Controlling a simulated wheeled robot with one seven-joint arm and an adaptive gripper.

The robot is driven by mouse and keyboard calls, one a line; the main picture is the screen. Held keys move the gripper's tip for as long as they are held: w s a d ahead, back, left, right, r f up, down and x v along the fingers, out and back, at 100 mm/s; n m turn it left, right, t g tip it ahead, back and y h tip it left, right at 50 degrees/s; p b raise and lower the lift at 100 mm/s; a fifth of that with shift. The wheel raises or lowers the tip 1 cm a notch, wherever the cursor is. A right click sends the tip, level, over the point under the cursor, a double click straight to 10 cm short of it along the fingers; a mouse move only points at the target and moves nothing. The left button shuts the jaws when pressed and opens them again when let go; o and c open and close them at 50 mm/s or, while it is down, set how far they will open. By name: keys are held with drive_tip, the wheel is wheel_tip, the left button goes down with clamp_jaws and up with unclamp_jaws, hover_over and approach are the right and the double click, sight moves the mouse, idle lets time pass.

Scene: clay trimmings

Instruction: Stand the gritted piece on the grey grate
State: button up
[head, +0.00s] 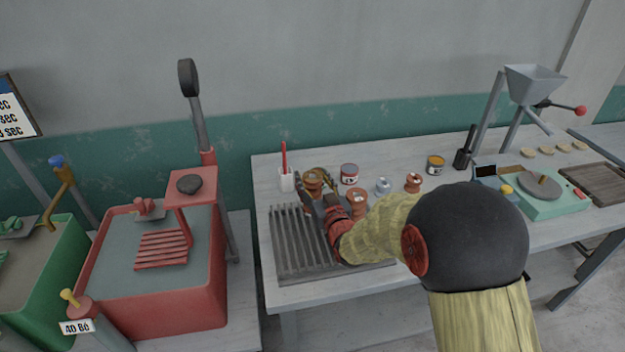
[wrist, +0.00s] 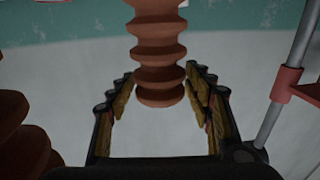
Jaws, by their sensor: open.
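The grey grate (head: 290,245) is a slatted rack on the near left of the table, and my forearm covers part of it. My gripper (head: 317,188) is open above the grate's far edge. A brown ribbed clay piece (head: 313,176) is just beyond its fingers. In the wrist view a ribbed brown piece (wrist: 160,55) appears upright between the spread fingers (wrist: 158,110), with a gap on both sides. Another ribbed piece (wrist: 18,140) is at the left. Similar pieces stand right of my gripper (head: 357,197) and farther right (head: 413,180). I cannot tell which is gritted.
A white cup with a red stick (head: 286,180) stands behind the grate. A red basin (head: 150,270) is left.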

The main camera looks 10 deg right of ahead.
drive_tip(key=s+d+p, duration=0.1)
drive_tip(key=s, duration=1.1)
drive_tip(key=shift+d+p, duration=0.25)
drive_tip(key=shift+p, duration=0.15)
